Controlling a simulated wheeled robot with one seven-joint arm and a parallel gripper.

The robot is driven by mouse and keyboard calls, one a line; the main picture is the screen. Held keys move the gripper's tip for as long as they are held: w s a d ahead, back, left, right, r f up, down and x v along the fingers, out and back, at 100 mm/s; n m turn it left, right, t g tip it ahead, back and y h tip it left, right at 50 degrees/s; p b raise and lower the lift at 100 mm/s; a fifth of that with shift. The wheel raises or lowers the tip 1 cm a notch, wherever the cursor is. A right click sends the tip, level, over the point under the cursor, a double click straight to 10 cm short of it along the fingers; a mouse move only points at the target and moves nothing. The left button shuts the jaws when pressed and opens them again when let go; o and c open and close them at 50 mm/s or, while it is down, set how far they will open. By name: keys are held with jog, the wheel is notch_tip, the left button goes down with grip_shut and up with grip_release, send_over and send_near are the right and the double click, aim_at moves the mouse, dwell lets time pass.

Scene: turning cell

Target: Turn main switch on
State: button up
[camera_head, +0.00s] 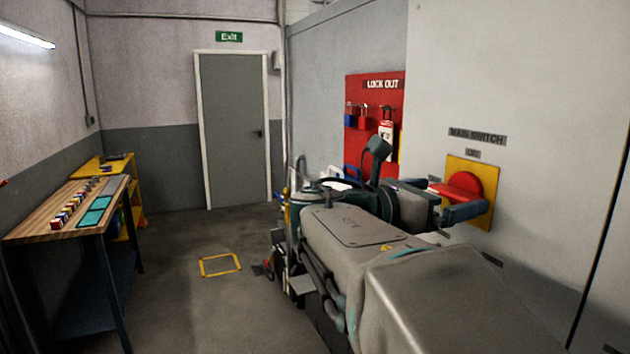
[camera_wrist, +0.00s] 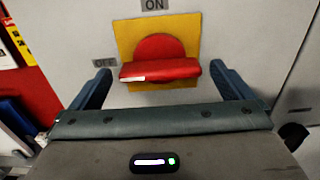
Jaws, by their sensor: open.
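The main switch is a red round knob (camera_head: 465,183) with a raised red handle on a yellow plate (camera_head: 487,170), mounted on a pale cabinet. In the wrist view, the red handle (camera_wrist: 150,70) lies horizontal, its white mark at the left end, toward the OFF label (camera_wrist: 105,62). The ON label (camera_wrist: 154,5) is above the plate. My gripper (camera_wrist: 160,71) is open, with one dark finger near each end of the handle and gaps on both sides. In the head view, my gripper (camera_head: 455,200) is at the switch, and my arm hides part of the cabinet.
A red lockout board (camera_head: 375,90) with padlocks and a tag hangs left of the switch. A workbench (camera_head: 35,222) and a yellow shelf (camera_head: 98,165) stand at the left. The floor (camera_head: 180,290) between is largely clear. A grey door (camera_head: 232,130) is at the back.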

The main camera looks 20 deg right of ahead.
jog(key=shift+w+d, duration=0.15)
jog(key=shift+d, duration=1.25)
jog(key=c, duration=0.9)
jog(key=shift+o, duration=0.2)
jog(key=shift+f+m, duration=0.15)
jog(key=shift+m, duration=0.15)
jog(key=m+b, duration=0.2)
jog(key=b, duration=0.1)
jog(key=shift+f+m, duration=0.15)
jog(key=shift+m, duration=0.15)
jog(key=m+b, duration=0.5)
jog(key=b, duration=0.1)
jog(key=m+b, duration=0.5)
jog(key=shift+m, duration=0.4)
jog(key=shift+m+b, duration=1.5)
jog(key=shift+m, duration=0.5)
